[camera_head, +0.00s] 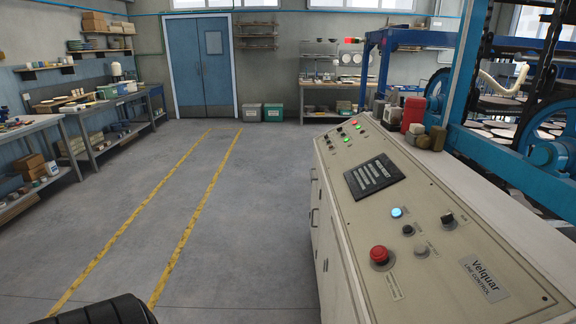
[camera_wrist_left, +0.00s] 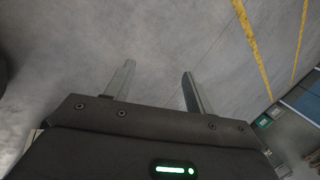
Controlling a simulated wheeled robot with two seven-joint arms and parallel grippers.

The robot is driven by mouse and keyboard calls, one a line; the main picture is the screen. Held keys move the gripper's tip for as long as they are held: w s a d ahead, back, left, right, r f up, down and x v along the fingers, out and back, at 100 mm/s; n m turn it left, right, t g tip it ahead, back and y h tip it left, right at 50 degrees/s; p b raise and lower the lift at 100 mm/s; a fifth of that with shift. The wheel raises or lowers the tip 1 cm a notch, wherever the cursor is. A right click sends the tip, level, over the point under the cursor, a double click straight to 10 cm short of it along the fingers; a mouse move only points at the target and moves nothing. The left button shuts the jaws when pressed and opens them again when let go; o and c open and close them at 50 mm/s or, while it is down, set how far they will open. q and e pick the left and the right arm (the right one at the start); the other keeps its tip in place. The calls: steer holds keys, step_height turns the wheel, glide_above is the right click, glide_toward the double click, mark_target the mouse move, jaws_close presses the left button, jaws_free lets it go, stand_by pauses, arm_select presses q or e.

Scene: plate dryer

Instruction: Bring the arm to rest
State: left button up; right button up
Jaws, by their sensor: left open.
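My left gripper (camera_wrist_left: 156,88) shows in the left wrist view with its two fingers well apart. Nothing is between them, and only grey concrete floor lies beyond. In the head view, a dark rounded part of my own body shows at the bottom left edge, and no gripper fingers are visible there. My right gripper is in neither view. The control console (camera_head: 425,210) stands on the right in the head view, with a red mushroom button (camera_head: 379,254), a lit blue button (camera_head: 397,212) and a black selector knob (camera_head: 447,218).
Clear floor (camera_head: 260,240) with yellow lines lies left of the console. Workbenches (camera_head: 85,150) line the left wall. A blue double door (camera_head: 200,65) is at the back, with two bins (camera_head: 262,112) beside it. A blue machine frame (camera_head: 510,180) stands behind the console.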

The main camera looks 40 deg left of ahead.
arm_select(q)
steer(key=s+d+f+n+h, duration=0.1)
steer(key=d+f, duration=0.3)
steer(key=d, duration=1.4)
steer(key=s+d+f+h, duration=0.1)
steer(key=d+f+h, duration=0.2)
steer(key=d, duration=1.5)
steer(key=shift+s+d+f+n+h, duration=0.3)
steer(key=shift+d+f+n+h, duration=0.1)
steer(key=shift+f, duration=0.55)
